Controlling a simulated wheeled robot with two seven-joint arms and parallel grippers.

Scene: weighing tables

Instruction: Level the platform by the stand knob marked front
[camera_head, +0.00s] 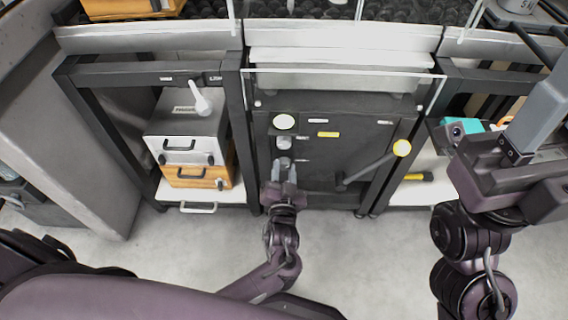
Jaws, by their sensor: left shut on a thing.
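The dark stand (345,150) is in the middle of the head view, with the pale platform (340,62) on top. On its front panel are a round white dial (284,121), an upper grey knob (284,143) and a lower grey knob (285,160). Small labels beside the knobs are too small to read, so I cannot tell which is marked front. My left gripper (284,173) is shut on the lower knob, its fingers on both sides and partly hiding it. My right gripper (538,112) is at the right, away from the stand; its jaw opening is not clear.
A left rack (150,78) holds drawer boxes (187,150) and a white handle (201,101). The grey floor in front is clear.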

